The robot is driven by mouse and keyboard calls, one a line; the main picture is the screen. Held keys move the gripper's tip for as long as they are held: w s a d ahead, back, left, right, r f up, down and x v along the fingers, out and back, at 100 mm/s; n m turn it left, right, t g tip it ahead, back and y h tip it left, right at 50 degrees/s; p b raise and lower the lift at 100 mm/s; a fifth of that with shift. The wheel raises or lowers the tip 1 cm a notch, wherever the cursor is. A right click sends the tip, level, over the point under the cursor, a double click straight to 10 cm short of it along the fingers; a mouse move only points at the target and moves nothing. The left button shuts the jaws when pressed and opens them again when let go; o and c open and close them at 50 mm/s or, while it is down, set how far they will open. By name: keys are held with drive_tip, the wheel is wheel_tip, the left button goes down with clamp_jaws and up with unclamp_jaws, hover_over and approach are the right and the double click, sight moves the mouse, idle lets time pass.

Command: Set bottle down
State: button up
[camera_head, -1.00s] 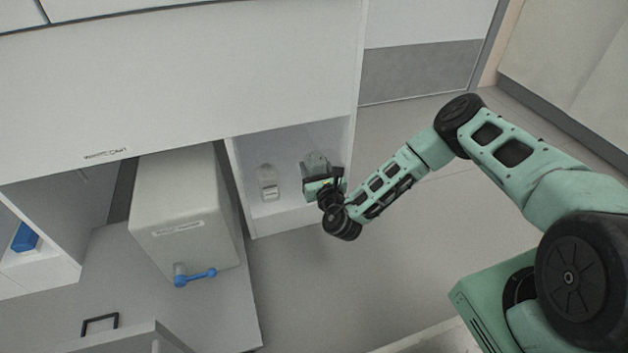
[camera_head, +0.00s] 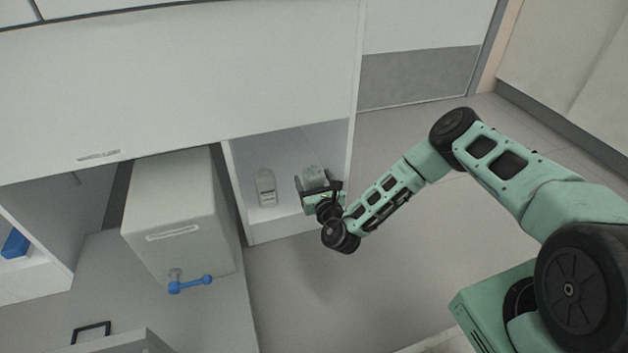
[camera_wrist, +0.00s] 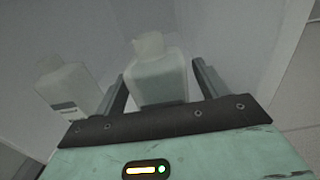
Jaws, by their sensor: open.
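A clear bottle (camera_head: 313,174) stands on the floor of the open white shelf compartment, on its right side. It also shows in the wrist view (camera_wrist: 160,77), upright between my two fingers. My gripper (camera_head: 316,184) reaches into the compartment from the front; in the wrist view (camera_wrist: 160,92) its fingers are spread on either side of the bottle, with a gap visible at the right. The lower part of the bottle is hidden behind my gripper.
A second clear bottle with a white label (camera_head: 266,188) stands to the left in the same compartment (camera_head: 265,230); it also shows in the wrist view (camera_wrist: 68,90). The compartment's side walls are close. A large white container with a blue tap (camera_head: 190,284) stands further left.

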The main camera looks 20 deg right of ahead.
drive_tip(key=shift+s+r, duration=0.1)
drive_tip(key=shift+r, duration=0.1)
drive_tip(key=s+p, duration=0.7)
drive_tip(key=s, duration=0.4)
drive_tip(key=w+a+r+n+y, duration=0.1)
drive_tip(key=a+r+n+y, duration=0.6)
drive_tip(key=a+r+y, duration=0.45)
drive_tip(key=s+a+r+n+g+y, duration=0.4)
drive_tip(key=s+r+n+g+y, duration=0.15)
drive_tip(key=r+n+g, duration=0.3)
drive_tip(key=s+a+r+n+g+y, duration=0.5)
drive_tip(key=s+r+n+g, duration=0.15)
drive_tip(key=g, duration=0.25)
drive_tip(key=s+d+r+n+g+h, duration=0.1)
drive_tip(key=s+r+n+g+h, duration=0.1)
drive_tip(key=s+n+g+h, duration=0.5)
drive_tip(key=s+d+r+n+g+h, duration=0.1)
drive_tip(key=s+r+n+g+h, duration=0.35)
drive_tip(key=s, duration=0.55)
drive_tip(key=d+r+n+t+h, duration=0.1)
drive_tip(key=d+n+t+h, duration=0.9)
drive_tip(key=d+t, duration=0.1)
drive_tip(key=shift+s+d+r, duration=0.2)
drive_tip(key=shift+s+d, duration=0.05)
drive_tip(key=shift+s, duration=0.05)
